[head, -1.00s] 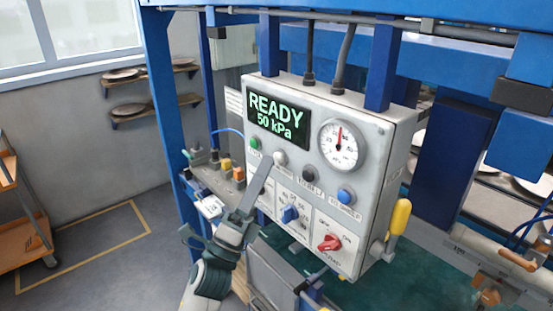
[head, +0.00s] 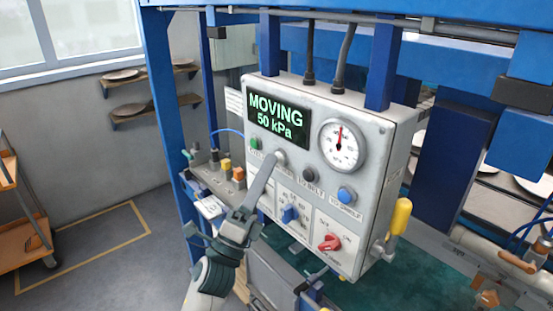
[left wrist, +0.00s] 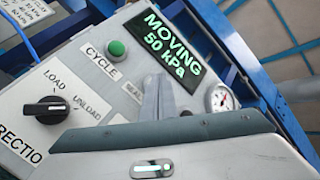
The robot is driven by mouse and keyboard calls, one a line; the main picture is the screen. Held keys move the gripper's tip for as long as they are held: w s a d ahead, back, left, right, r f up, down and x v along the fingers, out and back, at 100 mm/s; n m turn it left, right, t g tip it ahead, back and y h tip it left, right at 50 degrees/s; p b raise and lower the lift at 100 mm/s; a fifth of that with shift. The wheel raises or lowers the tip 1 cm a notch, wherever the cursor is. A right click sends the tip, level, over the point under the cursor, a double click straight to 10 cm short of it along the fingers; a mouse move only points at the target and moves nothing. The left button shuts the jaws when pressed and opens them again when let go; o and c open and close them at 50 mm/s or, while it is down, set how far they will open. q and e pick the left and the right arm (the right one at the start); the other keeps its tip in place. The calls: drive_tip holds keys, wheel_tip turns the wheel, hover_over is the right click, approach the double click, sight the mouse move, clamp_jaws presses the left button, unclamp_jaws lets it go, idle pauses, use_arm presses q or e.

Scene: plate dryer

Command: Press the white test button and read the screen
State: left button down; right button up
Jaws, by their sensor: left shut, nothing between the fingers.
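The grey control box carries a dark screen (head: 277,121) with green text reading "MOVING" and "50 kPa". The same text shows in the left wrist view (left wrist: 172,45). The white button (head: 281,157) is below the screen, between the green and black buttons. My left gripper (head: 269,161) is shut and empty, its fingertips at the white button's lower left edge. I cannot tell whether they touch it. In the left wrist view the fingers (left wrist: 158,98) stand in front of the panel below the screen and hide the white button. My right gripper is not in view.
A green button (head: 256,143), black button (head: 310,174) and blue button (head: 346,194) flank the white one. A round gauge (head: 342,145) is at right. A yellow-handled lever (head: 400,216) sticks out beside the box.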

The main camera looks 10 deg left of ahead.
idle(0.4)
use_arm(q)
drive_tip(key=shift+s+a, duration=0.5)
drive_tip(key=shift+s, duration=0.2)
drive_tip(key=shift+s+a, duration=0.8)
drive_tip(key=shift+s, duration=0.2)
drive_tip(key=shift+s+a, duration=0.75)
drive_tip(key=shift+s, duration=0.2)
drive_tip(key=shift+f, duration=0.1)
